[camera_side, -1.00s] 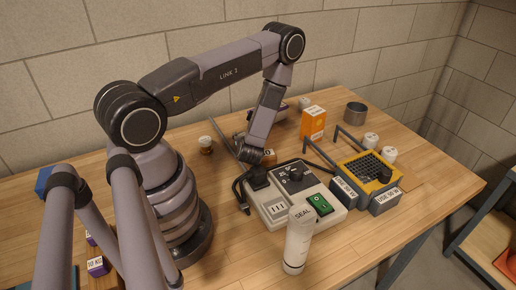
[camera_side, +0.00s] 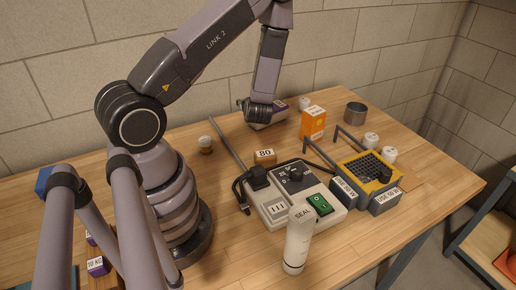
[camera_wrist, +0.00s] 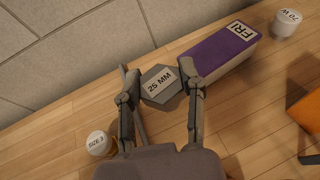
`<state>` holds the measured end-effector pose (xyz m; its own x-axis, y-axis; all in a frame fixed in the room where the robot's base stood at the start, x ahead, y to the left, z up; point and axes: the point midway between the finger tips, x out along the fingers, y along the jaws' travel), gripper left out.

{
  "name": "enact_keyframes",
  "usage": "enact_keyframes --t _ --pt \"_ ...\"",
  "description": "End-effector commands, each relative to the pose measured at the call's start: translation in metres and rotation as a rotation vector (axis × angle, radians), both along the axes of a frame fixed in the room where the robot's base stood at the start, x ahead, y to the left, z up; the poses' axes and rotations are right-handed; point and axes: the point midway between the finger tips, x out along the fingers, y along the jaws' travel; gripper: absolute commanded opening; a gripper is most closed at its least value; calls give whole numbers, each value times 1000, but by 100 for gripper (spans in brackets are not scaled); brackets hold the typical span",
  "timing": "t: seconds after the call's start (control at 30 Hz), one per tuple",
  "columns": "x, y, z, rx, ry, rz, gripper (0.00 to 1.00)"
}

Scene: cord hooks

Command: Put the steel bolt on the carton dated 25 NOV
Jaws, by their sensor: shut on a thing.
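My gripper (camera_wrist: 160,88) is shut on a grey hexagonal piece marked 25 MM, which looks like the head of the steel bolt (camera_wrist: 160,87). In the side view my gripper (camera_side: 257,108) is raised at the back of the table, and the bolt cannot be made out there. I cannot read 25 NOV on any carton.
A block marked 80 (camera_side: 265,157) and a switch box (camera_side: 292,195) with cord stand in front. Small purple boxes (camera_side: 97,266) sit front left.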

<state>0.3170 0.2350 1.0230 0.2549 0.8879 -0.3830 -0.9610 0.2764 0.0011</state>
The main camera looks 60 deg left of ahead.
Motion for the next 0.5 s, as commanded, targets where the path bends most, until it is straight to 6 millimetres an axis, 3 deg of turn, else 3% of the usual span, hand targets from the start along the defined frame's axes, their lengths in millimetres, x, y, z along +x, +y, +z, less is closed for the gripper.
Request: enact_keyframes --t 0.1,0.2,0.4,0.5 --pt "29 -19 42 0 -22 33 0" --pt "46 -41 69 -3 -19 74 0" --pt "65 -91 109 -3 -11 127 0" --pt "68 -108 120 -4 -6 138 0"
